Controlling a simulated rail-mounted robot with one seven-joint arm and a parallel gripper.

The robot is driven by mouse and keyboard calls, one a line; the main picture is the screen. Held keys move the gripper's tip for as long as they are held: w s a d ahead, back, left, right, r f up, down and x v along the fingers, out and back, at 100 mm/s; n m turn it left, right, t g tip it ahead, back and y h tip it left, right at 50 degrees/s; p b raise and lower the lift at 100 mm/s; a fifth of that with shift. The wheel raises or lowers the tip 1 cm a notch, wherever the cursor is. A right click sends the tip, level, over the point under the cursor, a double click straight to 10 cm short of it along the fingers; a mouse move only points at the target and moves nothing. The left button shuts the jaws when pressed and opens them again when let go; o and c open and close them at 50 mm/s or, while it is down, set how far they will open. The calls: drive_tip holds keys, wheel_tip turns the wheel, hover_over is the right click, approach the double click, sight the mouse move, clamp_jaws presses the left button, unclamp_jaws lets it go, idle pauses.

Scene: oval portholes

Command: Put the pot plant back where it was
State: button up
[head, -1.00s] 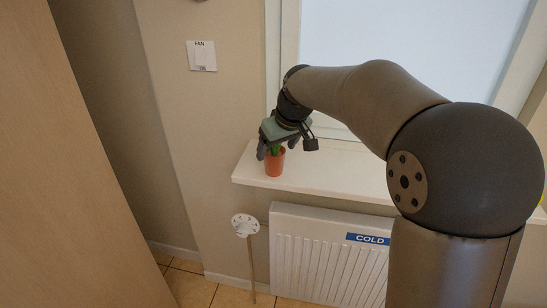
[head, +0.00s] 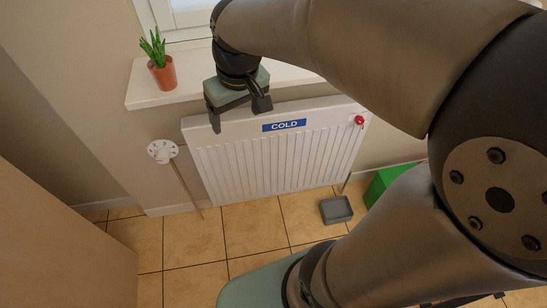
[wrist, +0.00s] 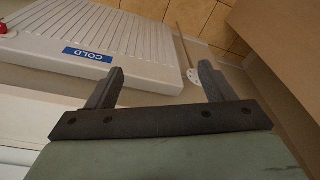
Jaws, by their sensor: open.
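The pot plant (head: 162,68), a green spiky plant in a terracotta pot, stands upright on the left end of the white windowsill (head: 148,98) in the head view. My gripper (head: 240,116) is open and empty, to the right of the plant and apart from it, in front of the sill and over the top of the radiator. In the wrist view my gripper's two fingers (wrist: 158,84) are spread with nothing between them. The plant does not show in the wrist view.
A white radiator (head: 270,165) with a blue COLD label and a red knob (head: 359,120) hangs below the sill. A grey tray (head: 336,210) and a green box (head: 385,183) are on the tiled floor.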

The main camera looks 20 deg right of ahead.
drive_tip(key=s+d+f+m, duration=0.1)
drive_tip(key=s+d+f, duration=0.1)
drive_tip(key=s, duration=0.4)
drive_tip(key=s+d+f+m+g, duration=0.1)
drive_tip(key=s+f, duration=0.4)
drive_tip(key=s, duration=0.1)
drive_tip(key=shift+s+d+h, duration=0.15)
drive_tip(key=shift+d+h, duration=0.15)
drive_tip(key=shift+d, duration=0.1)
drive_tip(key=shift+f, duration=0.1)
